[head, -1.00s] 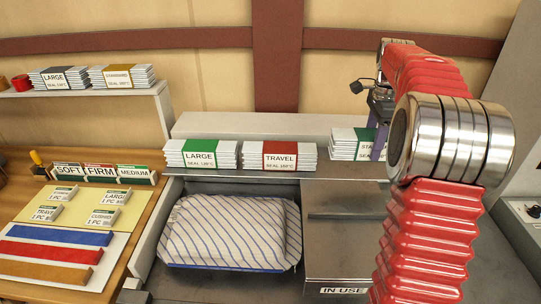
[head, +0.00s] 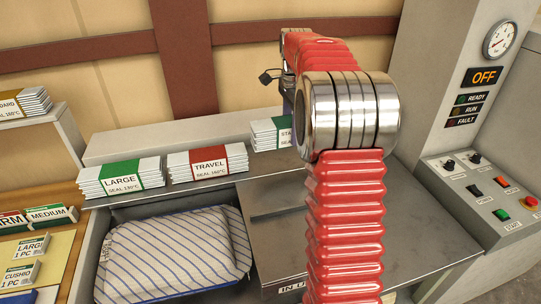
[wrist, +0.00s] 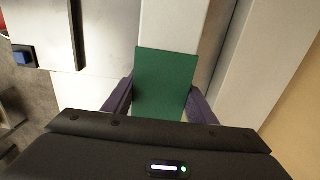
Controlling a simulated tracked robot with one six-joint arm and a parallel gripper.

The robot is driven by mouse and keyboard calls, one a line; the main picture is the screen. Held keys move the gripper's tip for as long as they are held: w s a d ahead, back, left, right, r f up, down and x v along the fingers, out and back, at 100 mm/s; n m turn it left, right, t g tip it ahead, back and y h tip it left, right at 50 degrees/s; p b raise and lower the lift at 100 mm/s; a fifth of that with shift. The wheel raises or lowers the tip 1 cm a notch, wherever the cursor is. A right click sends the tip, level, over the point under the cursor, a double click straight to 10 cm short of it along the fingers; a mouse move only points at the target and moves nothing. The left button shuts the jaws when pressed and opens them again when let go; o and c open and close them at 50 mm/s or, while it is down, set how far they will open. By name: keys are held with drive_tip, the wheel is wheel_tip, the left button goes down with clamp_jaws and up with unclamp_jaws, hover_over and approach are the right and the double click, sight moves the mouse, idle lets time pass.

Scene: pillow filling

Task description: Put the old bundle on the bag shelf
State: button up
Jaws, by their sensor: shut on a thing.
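My gripper (wrist: 160,98) is shut on a white bundle with a green band (wrist: 165,82); its two purple fingers press on either side of the band. The bag shelf (head: 62,133) at the left edge holds a yellow-banded bundle (head: 28,104); the rest of the shelf is out of view.
A green LARGE bundle (head: 122,178) and a red TRAVEL bundle (head: 208,162) sit on the ledge. A striped pillow (head: 175,255) lies in the bay below. A control panel (head: 490,195) reading OFF stands at right. Firmness cards (head: 48,214) are at left.

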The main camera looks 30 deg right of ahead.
drive_tip(key=shift+f, duration=2.55)
drive_tip(key=shift+f, duration=1.9)
drive_tip(key=o, duration=1.4)
drive_tip(key=shift+f, duration=0.1)
wheel_tip(320, 180, up, 12)
drive_tip(key=shift+f, duration=0.1)
drive_tip(key=shift+r, duration=0.2)
